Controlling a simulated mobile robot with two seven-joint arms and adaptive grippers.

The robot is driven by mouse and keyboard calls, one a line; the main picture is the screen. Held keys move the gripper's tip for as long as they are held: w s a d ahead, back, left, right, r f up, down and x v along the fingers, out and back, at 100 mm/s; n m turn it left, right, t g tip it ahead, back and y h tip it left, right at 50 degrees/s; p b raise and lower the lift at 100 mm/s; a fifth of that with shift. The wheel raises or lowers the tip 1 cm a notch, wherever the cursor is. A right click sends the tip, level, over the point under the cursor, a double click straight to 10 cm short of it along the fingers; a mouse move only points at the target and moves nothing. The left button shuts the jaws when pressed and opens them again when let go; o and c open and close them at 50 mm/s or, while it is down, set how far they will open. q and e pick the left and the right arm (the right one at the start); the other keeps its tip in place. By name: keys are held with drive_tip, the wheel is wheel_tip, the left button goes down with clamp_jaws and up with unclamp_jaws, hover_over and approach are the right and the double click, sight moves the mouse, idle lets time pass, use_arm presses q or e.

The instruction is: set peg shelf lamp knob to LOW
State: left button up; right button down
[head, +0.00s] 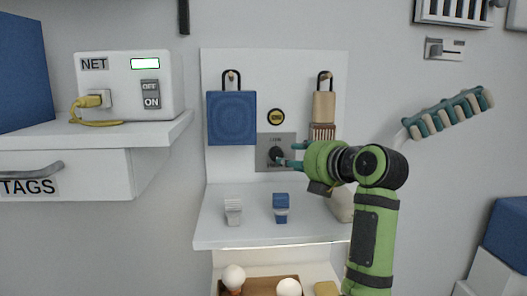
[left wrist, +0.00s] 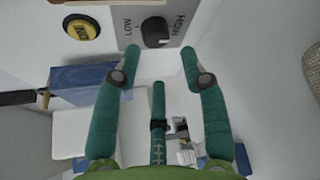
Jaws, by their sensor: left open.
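The lamp knob (head: 276,154) is a dark round knob on a grey plate on the white peg panel. In the left wrist view the knob (left wrist: 154,31) sits between the printed words LOW, on its left, and HIGH, on its right. A small white mark shows on its lower right edge, towards the HIGH side. My left gripper (head: 288,155) is just in front of the knob, coming from the right. In the left wrist view its teal fingers (left wrist: 160,58) are spread and empty, with the knob beyond their tips; contact is not visible. My right gripper is not in view.
A round yellow button (head: 276,116) is above the knob plate. A blue pad (head: 231,118) and a tan-handled brush (head: 324,106) hang on either side. A grey clip (head: 233,211) and a blue-topped item (head: 281,208) stand on the shelf (head: 258,235) below.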

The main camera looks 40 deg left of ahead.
sight(279, 155)
use_arm(q)
drive_tip(key=shift+w+a+r, duration=0.1)
drive_tip(key=shift+w+a, duration=0.05)
drive_tip(key=shift+a, duration=0.05)
drive_tip(key=shift+r+p, duration=0.15)
drive_tip(key=shift+p, duration=0.15)
drive_tip(key=shift+r+p+x, duration=0.25)
drive_tip(key=shift+p+x, duration=0.65)
drive_tip(key=shift+x, duration=0.25)
drive_tip(key=x, duration=0.2)
drive_tip(key=shift+a+f+p, duration=0.3)
drive_tip(key=shift+p, duration=0.05)
drive_tip(key=shift+w+a+f, duration=0.1)
drive_tip(key=shift+a, duration=0.15)
drive_tip(key=shift+d, duration=0.2)
clamp_jaws()
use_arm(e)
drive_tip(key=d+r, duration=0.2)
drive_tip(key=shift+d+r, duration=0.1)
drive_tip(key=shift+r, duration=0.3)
